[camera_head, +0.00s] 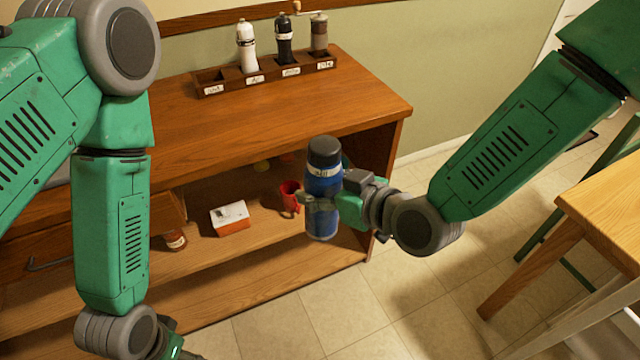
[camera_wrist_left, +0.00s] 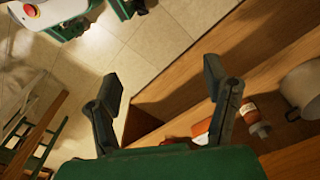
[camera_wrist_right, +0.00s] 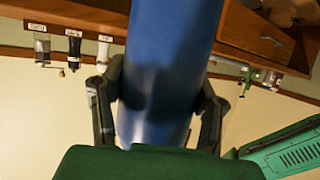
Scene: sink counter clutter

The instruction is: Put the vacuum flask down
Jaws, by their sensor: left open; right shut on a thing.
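The vacuum flask (camera_head: 324,185) is blue with a dark cap and stands upright in the air, in front of the right part of the wooden counter. My right gripper (camera_head: 318,203) is shut around its body. In the right wrist view the blue flask (camera_wrist_right: 165,65) fills the space between the fingers. My left gripper (camera_wrist_left: 170,95) is open and empty in the left wrist view, low over the floor near the shelf unit. In the head view only part of the left gripper shows at the bottom edge.
The wooden counter (camera_head: 350,95) has a clear top, with a rack (camera_head: 265,75) of grinders at the back. On the shelf below are a red mug (camera_head: 289,196) and an orange-white box (camera_head: 230,218). A light wooden table (camera_head: 605,205) stands at the right.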

